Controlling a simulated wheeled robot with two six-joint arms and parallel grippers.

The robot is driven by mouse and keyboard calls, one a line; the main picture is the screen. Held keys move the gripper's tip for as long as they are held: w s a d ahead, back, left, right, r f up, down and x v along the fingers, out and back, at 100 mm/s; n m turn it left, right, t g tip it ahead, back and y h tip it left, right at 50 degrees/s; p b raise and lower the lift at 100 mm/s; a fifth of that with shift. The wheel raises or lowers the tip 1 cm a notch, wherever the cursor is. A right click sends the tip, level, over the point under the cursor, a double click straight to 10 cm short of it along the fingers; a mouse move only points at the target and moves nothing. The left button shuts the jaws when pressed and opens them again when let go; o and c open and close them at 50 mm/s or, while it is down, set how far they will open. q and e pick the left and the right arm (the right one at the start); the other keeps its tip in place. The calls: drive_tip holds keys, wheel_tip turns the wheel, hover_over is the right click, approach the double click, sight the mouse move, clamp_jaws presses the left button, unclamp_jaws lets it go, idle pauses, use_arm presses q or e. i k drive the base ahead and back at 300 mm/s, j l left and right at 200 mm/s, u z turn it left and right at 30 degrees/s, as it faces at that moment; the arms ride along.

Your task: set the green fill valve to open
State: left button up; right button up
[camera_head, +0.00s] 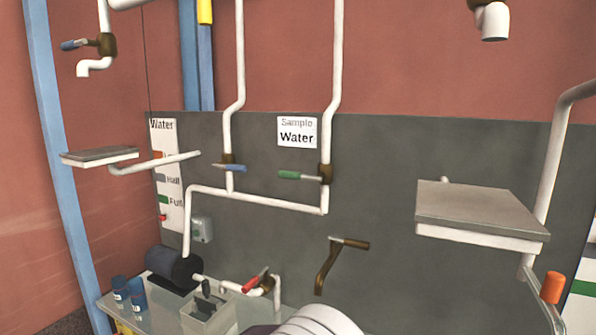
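The green valve handle (300,175) is on a brown valve body (326,173) on the right-hand vertical white pipe, under the "Sample Water" sign (297,133). The handle points left, about level, crosswise to the vertical pipe. Nothing touches it. Neither gripper can be made out in the head view. A white ribbed rounded shape (318,322) at the bottom edge may be part of my own body; I cannot tell.
A blue-handled valve (233,168) is on the parallel pipe to the left. A red-handled valve (256,280) is lower, near a grey box (209,315). A brown crank (338,262) is below the green handle. A grey platform (478,208) juts out right.

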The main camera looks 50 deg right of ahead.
sight(281, 174)
drive_tip(key=i+z, duration=0.15)
drive_tip(key=z, duration=0.35)
drive_tip(key=i+j+z, duration=0.1)
drive_tip(key=z, duration=0.35)
drive_tip(key=i+j+z, duration=0.2)
drive_tip(key=z, duration=0.3)
drive_tip(key=i+j+z, duration=0.15)
drive_tip(key=z, duration=0.35)
